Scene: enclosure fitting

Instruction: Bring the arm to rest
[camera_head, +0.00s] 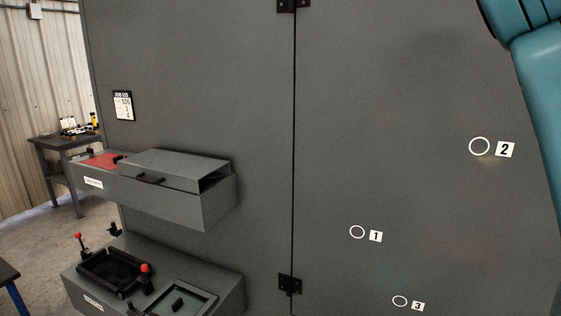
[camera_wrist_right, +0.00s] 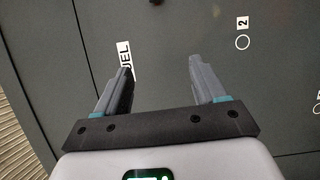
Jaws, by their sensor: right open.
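My right gripper (camera_wrist_right: 162,78) shows in the right wrist view with its two grey fingers apart and nothing between them. It faces a dark grey panel, and a white label with black letters, partly hidden, lies by the left fingertip. A teal part of my own arm (camera_head: 540,90) reaches in at the upper right of the head view, with its gripper out of that frame. My left gripper is in neither view. The large grey enclosure door (camera_head: 420,100) carries white rings marked 1 (camera_head: 357,232), 2 (camera_head: 479,146) and 3 (camera_head: 400,301).
Two grey shelf boxes jut from the left panel: an upper one (camera_head: 180,205) with a red patch on top, and a lower one (camera_head: 225,290) with a black tray (camera_head: 112,270) and red-knobbed clamps. A workbench (camera_head: 50,140) stands far left. The door front is clear.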

